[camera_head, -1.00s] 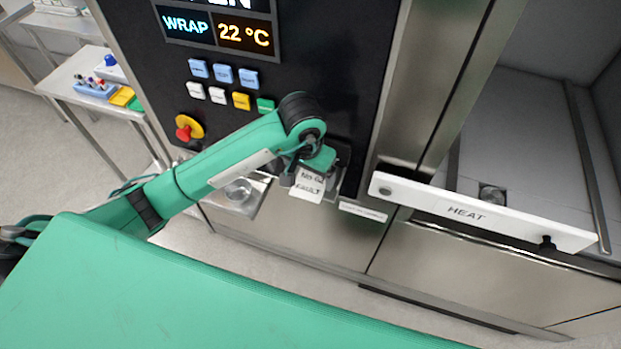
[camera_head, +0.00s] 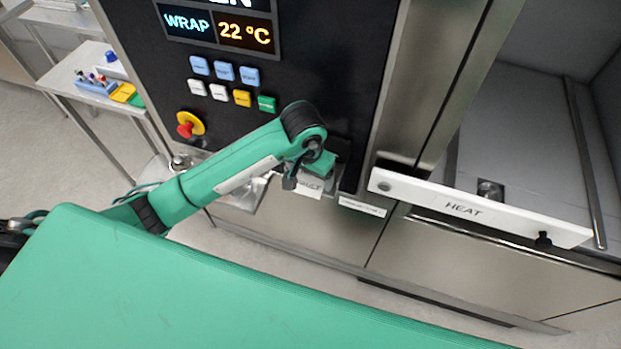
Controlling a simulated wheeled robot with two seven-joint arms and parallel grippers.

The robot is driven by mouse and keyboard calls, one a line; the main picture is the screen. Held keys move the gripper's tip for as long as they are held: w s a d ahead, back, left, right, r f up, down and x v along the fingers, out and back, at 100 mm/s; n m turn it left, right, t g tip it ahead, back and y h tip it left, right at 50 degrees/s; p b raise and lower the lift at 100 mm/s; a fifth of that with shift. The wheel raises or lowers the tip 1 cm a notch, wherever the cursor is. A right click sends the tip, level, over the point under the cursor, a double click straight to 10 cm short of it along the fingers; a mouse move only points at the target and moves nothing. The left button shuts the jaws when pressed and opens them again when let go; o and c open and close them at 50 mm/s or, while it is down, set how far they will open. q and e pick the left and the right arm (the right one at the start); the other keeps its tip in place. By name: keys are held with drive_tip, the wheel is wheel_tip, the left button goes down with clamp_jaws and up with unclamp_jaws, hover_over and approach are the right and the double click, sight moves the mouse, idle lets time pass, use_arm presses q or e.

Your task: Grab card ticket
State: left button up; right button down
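The card ticket is a small white card (camera_head: 311,188) with dark lettering. It hangs at the lower edge of the black control panel, below the green wrist of my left arm. My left gripper (camera_head: 298,179) is at the card, and a dark finger covers its left side. The gripper's wrist hides the card's upper part. I cannot tell whether the fingers are closed on the card or only beside it. My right gripper is out of view.
The control panel has coloured buttons (camera_head: 232,86) and a red emergency knob (camera_head: 187,127). A small metal tray (camera_head: 247,193) is below the panel. A side table (camera_head: 75,72) stands at the left.

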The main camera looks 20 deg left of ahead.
use_arm(q)
drive_tip(key=c, duration=0.5)
drive_tip(key=shift+r, duration=0.1)
